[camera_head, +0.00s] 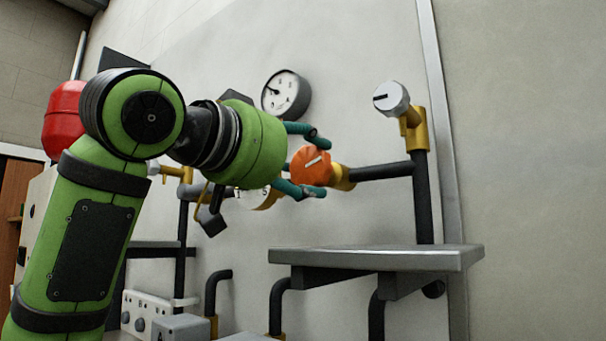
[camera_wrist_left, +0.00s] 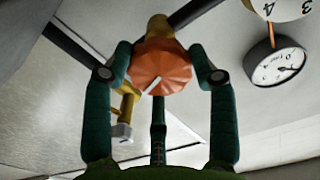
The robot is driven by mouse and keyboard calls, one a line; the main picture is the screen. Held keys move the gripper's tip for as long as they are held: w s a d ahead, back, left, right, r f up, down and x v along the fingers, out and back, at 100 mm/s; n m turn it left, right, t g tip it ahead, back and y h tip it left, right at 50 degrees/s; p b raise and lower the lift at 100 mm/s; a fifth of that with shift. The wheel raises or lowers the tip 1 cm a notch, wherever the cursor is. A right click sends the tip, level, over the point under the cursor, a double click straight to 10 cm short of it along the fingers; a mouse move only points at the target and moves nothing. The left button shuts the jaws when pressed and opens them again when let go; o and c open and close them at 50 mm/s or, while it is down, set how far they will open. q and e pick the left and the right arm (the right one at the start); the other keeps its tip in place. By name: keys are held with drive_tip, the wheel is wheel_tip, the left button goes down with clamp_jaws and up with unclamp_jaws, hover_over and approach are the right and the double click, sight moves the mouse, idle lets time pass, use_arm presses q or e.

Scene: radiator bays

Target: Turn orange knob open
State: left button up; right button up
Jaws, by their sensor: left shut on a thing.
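The orange knob (camera_head: 311,166) sits on a yellow valve body (camera_head: 343,177) at the end of a dark horizontal pipe. It has a white mark line across its face. My left gripper (camera_head: 318,165) has its teal fingers around the knob, one above and one below in the head view. In the left wrist view the knob (camera_wrist_left: 161,68) lies between the two fingertips (camera_wrist_left: 161,75), which are shut on its sides. The white line there slants up to the right. My right gripper is not in view.
A white-grey knob (camera_head: 392,98) sits on a yellow valve to the upper right. A round gauge (camera_head: 286,94) is on the wall above the gripper. A grey shelf (camera_head: 380,257) juts out below the orange knob. A red tank (camera_head: 63,120) stands at the left.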

use_arm(q)
drive_tip(key=n+b, duration=0.1)
drive_tip(key=n, duration=0.2)
drive_tip(key=shift+n, duration=0.4)
drive_tip(key=n+b, duration=0.1)
drive_tip(key=n, duration=0.2)
drive_tip(key=shift+n+b, duration=0.3)
drive_tip(key=shift+b, duration=0.1)
drive_tip(key=n+b, duration=0.1)
drive_tip(key=n, duration=0.2)
drive_tip(key=shift+n, duration=0.3)
drive_tip(key=shift+n+b, duration=0.5)
drive_tip(key=shift+n, duration=1.1)
drive_tip(key=o, duration=1.2)
drive_tip(key=shift+d, duration=0.1)
drive_tip(key=shift+c, duration=0.2)
drive_tip(key=v, duration=1.2)
